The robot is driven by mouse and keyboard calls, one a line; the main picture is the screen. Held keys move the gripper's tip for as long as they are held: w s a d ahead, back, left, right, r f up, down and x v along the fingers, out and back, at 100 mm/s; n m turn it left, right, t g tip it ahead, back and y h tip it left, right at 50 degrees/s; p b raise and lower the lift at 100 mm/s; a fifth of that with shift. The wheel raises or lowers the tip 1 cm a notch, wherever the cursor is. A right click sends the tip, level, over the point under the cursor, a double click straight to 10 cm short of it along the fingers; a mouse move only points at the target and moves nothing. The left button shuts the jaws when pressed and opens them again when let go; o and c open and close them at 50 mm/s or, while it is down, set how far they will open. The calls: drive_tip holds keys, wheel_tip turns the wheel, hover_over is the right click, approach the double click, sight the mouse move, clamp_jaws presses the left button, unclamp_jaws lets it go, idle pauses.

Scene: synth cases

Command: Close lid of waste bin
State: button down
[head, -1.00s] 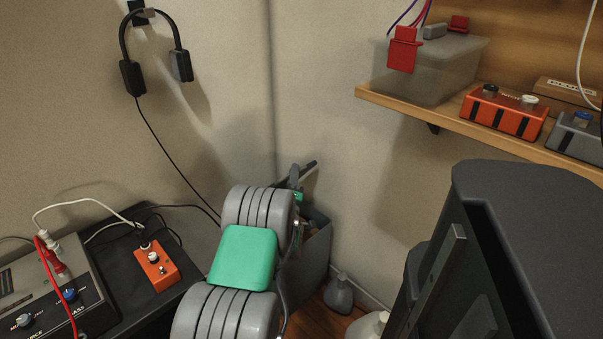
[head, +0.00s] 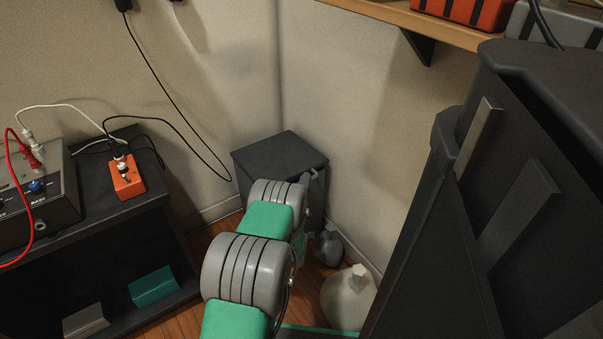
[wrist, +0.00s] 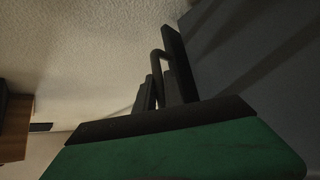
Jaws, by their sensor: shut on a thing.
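The waste bin (head: 241,184) stands in the room corner in the head view, a dark grey box. Its dark lid (head: 281,152) lies level over the top, and no opening shows; my arm covers much of the front. In the wrist view, the dark fingers of my gripper (wrist: 162,88) are shut on the lid's curved handle (wrist: 157,58). The handle joins a dark edge, with a broad grey surface beside it. In the head view, my gripper is mostly hidden by my arm at the bin's front right.
A black stand (head: 95,215) with an orange pedal (head: 126,177) is at the left. A grey jug (head: 328,246) and a pale jug (head: 347,298) stand on the floor right of my arm. A tall black case (head: 470,210) fills the right. A wooden shelf (head: 440,25) is above.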

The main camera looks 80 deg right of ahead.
drive_tip(key=shift+f+b, duration=0.45)
drive_tip(key=shift+f, duration=0.8)
drive_tip(key=shift+f, duration=0.1)
drive_tip(key=c, duration=1.7)
unclamp_jaws()
drive_tip(key=shift+s+f, duration=0.1)
drive_tip(key=shift+s, duration=0.05)
drive_tip(key=p+v, duration=0.2)
drive_tip(key=v, duration=0.5)
drive_tip(key=shift+a+f, duration=0.1)
drive_tip(key=shift+a, duration=0.3)
